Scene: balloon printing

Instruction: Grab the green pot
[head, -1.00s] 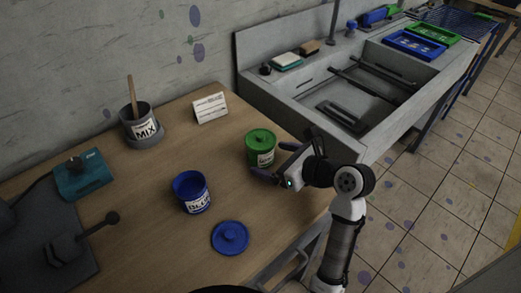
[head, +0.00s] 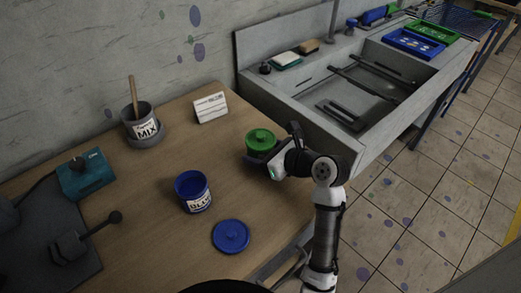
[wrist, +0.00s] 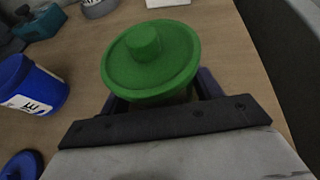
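The green pot (head: 260,140) with its green knobbed lid stands upright near the table's right edge, beside the sink. In the wrist view its lid (wrist: 152,58) fills the upper middle and hides most of its pale body. My gripper (wrist: 160,98) is at the pot from the right edge side, low and below the lid, with one dark finger on each side of the body. The fingers look apart; contact with the body is hidden under the lid. In the head view my gripper (head: 260,156) partly covers the pot's front.
An open blue pot (head: 193,192) and its blue lid (head: 230,236) lie to the left on the wooden table (head: 150,240). A grey MIX pot (head: 139,122), a small white card (head: 210,107) and a teal device (head: 84,174) stand further back. The sink (head: 370,85) is behind right.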

